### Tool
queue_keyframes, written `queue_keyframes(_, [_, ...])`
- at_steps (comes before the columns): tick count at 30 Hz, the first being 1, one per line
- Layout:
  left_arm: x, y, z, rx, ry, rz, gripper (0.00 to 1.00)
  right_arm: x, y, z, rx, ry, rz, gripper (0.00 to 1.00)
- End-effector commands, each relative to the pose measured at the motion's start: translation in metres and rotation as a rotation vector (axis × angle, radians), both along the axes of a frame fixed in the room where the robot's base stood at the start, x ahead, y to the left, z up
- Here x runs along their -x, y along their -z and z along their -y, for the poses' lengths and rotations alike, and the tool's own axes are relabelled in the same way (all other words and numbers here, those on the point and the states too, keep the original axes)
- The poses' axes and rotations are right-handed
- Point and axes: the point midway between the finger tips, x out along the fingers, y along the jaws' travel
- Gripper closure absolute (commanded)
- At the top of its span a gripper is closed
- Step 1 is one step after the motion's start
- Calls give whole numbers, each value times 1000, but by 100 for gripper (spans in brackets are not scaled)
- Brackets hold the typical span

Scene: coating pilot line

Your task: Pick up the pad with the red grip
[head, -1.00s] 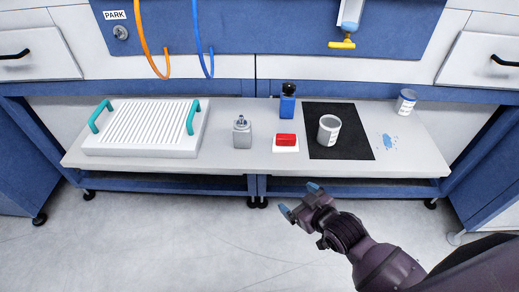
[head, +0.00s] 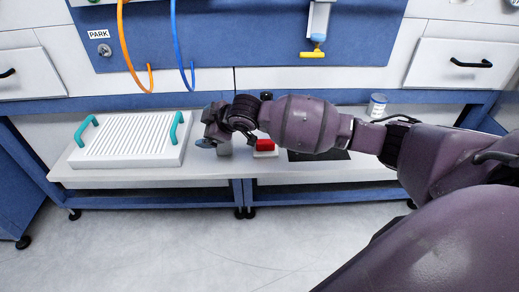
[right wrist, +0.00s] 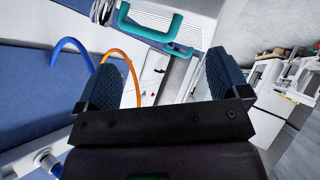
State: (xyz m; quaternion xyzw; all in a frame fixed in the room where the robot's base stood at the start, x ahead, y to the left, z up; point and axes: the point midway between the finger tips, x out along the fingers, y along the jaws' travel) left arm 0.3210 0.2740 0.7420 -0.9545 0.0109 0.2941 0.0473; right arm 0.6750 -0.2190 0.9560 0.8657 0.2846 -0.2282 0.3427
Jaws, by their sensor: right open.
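The pad with the red grip (head: 265,148) lies on the bench, red block on a white base; my right arm passes just behind it in the head view and covers part of its surroundings. The pad does not show in the right wrist view. My left gripper is not in view.
The ribbed white tray (head: 128,157) with teal handles stands at the left. The black mat (head: 318,156) is mostly hidden by my arm. A white jar (head: 377,105) stands at the right. Orange (head: 124,45) and blue (head: 178,45) hoses hang above the bench.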

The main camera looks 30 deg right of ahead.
Motion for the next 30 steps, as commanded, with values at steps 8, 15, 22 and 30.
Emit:
queue_keyframes(8, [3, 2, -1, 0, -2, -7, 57, 11, 12, 98, 290, 44, -473, 6])
queue_keyframes(15, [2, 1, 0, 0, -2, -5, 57, 42, -1, 155, 375, 34, -789, 6])
queue_keyframes(22, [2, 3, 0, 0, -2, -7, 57, 52, 0, 165, 382, 22, -865, 6])
queue_keyframes(30, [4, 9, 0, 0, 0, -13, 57, 52, 36, 164, 381, 22, -865, 6])
